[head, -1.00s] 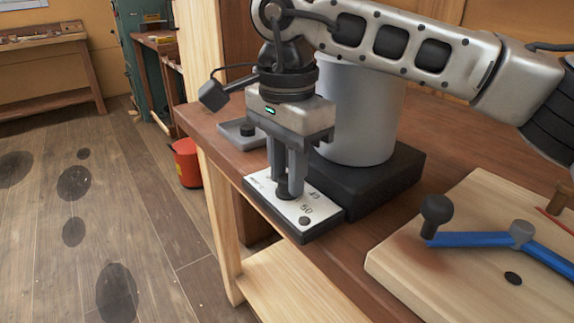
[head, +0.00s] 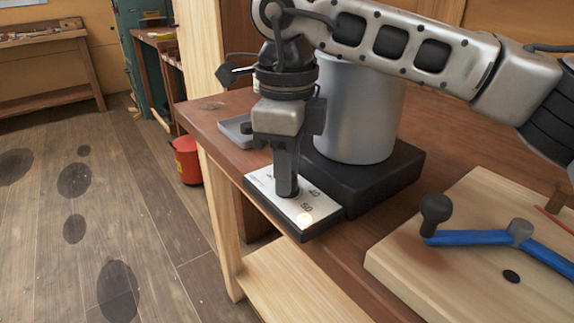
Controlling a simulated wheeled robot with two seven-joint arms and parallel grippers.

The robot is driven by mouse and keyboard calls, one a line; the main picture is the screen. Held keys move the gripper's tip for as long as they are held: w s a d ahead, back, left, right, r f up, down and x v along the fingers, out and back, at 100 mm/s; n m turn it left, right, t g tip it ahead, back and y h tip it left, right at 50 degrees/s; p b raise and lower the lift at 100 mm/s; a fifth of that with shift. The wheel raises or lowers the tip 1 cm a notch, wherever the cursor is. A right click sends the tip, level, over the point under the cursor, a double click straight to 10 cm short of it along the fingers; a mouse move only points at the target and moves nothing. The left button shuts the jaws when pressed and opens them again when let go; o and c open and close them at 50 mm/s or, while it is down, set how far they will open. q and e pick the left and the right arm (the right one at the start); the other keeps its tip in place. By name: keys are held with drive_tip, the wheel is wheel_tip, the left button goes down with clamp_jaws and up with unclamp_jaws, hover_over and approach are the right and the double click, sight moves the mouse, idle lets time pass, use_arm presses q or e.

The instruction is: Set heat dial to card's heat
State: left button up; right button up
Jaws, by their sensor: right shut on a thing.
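The heat dial's white panel (head: 325,209) sits on a dark base at the bench's front edge, with printed numbers including 40 and 50. A round lamp (head: 305,220) near the 50 glows pale yellow. My right gripper (head: 287,191) points straight down at the panel and is shut on the dial knob, which its fingers hide. The knob's pointer cannot be seen. No card with a heat on it can be made out. My left gripper is not in view.
A grey metal pot (head: 360,115) stands on a black block (head: 375,180) just behind the panel. A small grey tray (head: 235,130) lies to its left. A wooden board (head: 460,270) with a blue lever (head: 465,239) lies at right. A red can (head: 187,160) stands on the floor.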

drive_tip(key=m, duration=0.3)
drive_tip(key=shift+m, duration=0.4)
drive_tip(key=m, duration=0.3)
drive_tip(key=shift+b, duration=0.3)
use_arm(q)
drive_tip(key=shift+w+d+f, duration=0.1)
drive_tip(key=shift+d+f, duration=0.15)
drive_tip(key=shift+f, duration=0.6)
use_arm(e)
drive_tip(key=shift+m, duration=1.8)
drive_tip(key=o, duration=0.9)
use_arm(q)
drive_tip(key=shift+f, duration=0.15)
use_arm(e)
drive_tip(key=shift+o, duration=0.4)
drive_tip(key=shift+r, duration=0.1)
